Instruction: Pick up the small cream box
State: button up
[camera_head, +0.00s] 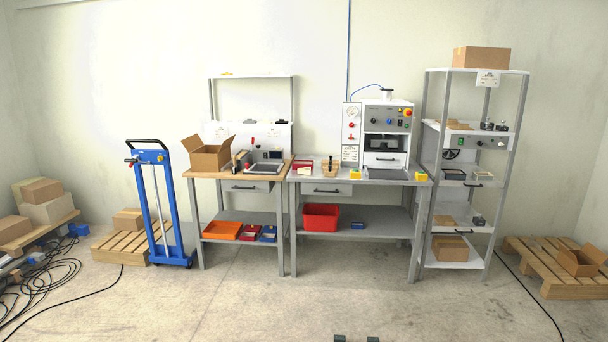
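A small cream block-like item (304,172) lies on the grey workbench top (385,180), just in front of a red tray (303,163); it may be the small cream box, but it is too small here to be sure. A tan open holder (331,170) stands to its right. Two dark blocks at the bottom edge look like the fingertips of my gripper (356,339). They are apart with bare floor between them, well in front of the benches. The rest of my gripper is out of frame.
An open cardboard box (208,157) stands on the left wooden-topped bench. A blue lift trolley (160,205) stands left of it. A white machine (386,133) and shelf rack (460,265) are at right. The floor (300,300) in front is clear.

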jog(key=o, duration=1.2)
jog(key=shift+c, duration=0.2)
jog(key=shift+a, duration=0.1)
